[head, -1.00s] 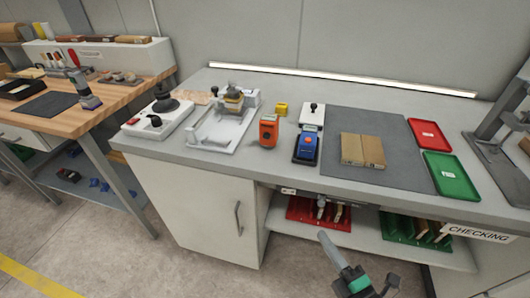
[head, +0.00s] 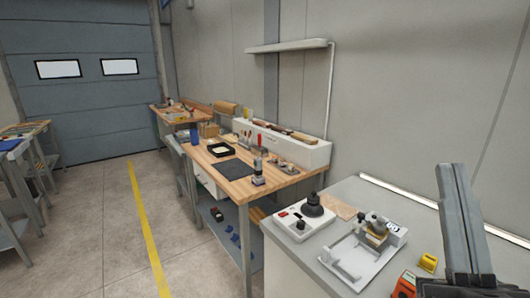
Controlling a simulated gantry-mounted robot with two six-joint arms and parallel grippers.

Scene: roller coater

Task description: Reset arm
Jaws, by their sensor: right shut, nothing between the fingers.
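My right gripper (head: 451,176) rises from the bottom right of the head view, close to the camera. Its dark grey fingers are together and empty, pointing up in front of the grey bench (head: 290,258) and the wall. It touches no object that I can see, and it hides part of the bench behind it. My left gripper is not in view.
A white device with a black knob (head: 313,205), a white fixture (head: 362,255), a yellow block (head: 428,262) and an orange device (head: 405,286) stand on the bench. A wooden workbench (head: 285,180) is further left. A floor aisle (head: 110,225) lies open.

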